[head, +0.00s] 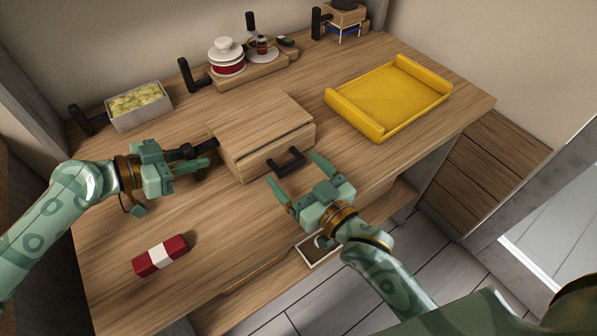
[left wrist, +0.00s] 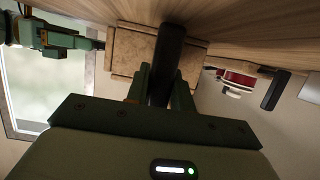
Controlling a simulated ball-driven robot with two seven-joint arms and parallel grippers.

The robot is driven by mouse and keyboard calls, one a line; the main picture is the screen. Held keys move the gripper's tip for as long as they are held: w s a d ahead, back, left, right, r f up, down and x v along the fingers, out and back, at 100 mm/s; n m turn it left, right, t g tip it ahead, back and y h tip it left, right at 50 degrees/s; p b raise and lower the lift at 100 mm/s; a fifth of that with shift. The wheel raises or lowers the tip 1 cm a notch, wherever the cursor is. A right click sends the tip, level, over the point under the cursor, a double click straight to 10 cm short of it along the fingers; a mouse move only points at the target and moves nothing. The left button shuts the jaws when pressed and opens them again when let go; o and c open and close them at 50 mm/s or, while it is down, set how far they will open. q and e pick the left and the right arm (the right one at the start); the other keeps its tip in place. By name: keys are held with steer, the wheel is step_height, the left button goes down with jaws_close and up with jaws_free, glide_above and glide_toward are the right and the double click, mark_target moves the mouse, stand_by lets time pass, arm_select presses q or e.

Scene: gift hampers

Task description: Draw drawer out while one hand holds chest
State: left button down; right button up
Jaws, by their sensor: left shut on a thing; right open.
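The wooden chest (head: 258,118) stands mid-table, also in the left wrist view (left wrist: 128,52). Its drawer (head: 248,167) is in the front face and looks closed or nearly so. The drawer has a black bar handle (head: 287,163). My left gripper (head: 203,155) is at the chest's left side, shut on a black side handle (head: 207,143); in the left wrist view this dark bar (left wrist: 168,55) lies between the fingers. My right gripper (head: 297,173) is open just in front of the drawer handle, its fingers pointing at it. Contact with the handle cannot be told.
A yellow tray (head: 385,98) lies right of the chest. Behind are a metal box with yellow-green filling (head: 139,106) and a wooden stand (head: 250,78) with jars. A red and white block (head: 160,256) lies front left. The table's front edge is close to my right arm.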

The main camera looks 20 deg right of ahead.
steer(key=c, duration=1.4)
steer(key=v, duration=0.9)
steer(key=shift+s, duration=0.25)
steer(key=shift+d, duration=0.1)
steer(key=o, duration=1.4)
steer(key=v, duration=1.2)
